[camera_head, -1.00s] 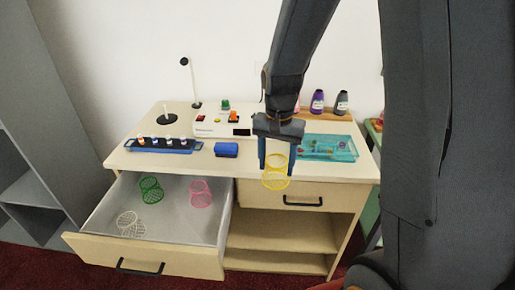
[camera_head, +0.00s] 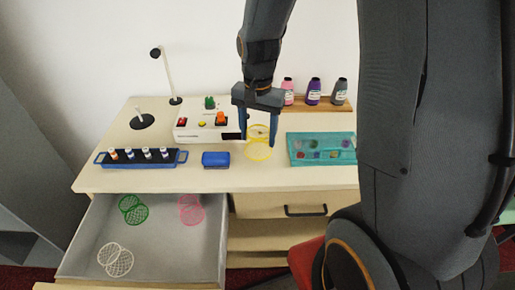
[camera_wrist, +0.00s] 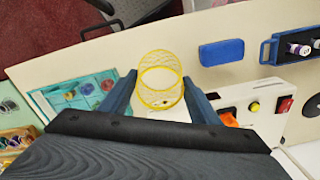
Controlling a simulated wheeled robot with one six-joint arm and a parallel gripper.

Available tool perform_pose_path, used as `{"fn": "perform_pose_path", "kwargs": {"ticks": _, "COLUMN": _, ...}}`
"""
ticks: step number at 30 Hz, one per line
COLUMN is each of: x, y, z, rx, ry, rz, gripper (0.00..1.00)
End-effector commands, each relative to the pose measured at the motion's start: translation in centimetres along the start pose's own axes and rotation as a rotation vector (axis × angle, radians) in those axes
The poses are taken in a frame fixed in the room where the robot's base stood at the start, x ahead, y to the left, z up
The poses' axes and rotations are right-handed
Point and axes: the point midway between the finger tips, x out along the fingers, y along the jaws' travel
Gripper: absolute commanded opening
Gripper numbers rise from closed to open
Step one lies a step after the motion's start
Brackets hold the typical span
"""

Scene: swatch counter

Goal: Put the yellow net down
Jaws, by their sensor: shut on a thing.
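The yellow net (camera_head: 257,150) is a small open mesh cylinder with solid rims. My gripper (camera_head: 258,145) is shut on it, with one blue finger on each side, over the counter top between the blue block and the teal tray. In the wrist view the yellow net (camera_wrist: 160,80) shows between the two fingers (camera_wrist: 160,95). I cannot tell whether its lower rim touches the counter (camera_head: 240,180).
The open drawer (camera_head: 170,250) below holds green (camera_head: 133,209), pink (camera_head: 190,210) and white nets (camera_head: 115,259). Near the gripper are a blue block (camera_head: 216,159), a white device (camera_head: 200,133), a teal tray (camera_head: 300,158) and a blue rack (camera_head: 108,161). Bottles (camera_head: 313,92) stand behind.

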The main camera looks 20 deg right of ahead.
Motion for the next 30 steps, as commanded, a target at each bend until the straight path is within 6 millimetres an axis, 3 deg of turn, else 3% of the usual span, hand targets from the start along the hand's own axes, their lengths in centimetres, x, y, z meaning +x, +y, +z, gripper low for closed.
{"fn": "perform_pose_path", "kwargs": {"ticks": 17, "x": 5.6, "y": 0.2, "z": 0.0, "rx": 0.003, "ry": -0.001, "rz": 0.001, "gripper": 0.36}}
{"fn": "perform_pose_path", "kwargs": {"ticks": 30, "x": 6.2, "y": 0.1, "z": -0.1, "rx": 0.004, "ry": 0.001, "rz": -0.001, "gripper": 0.36}}
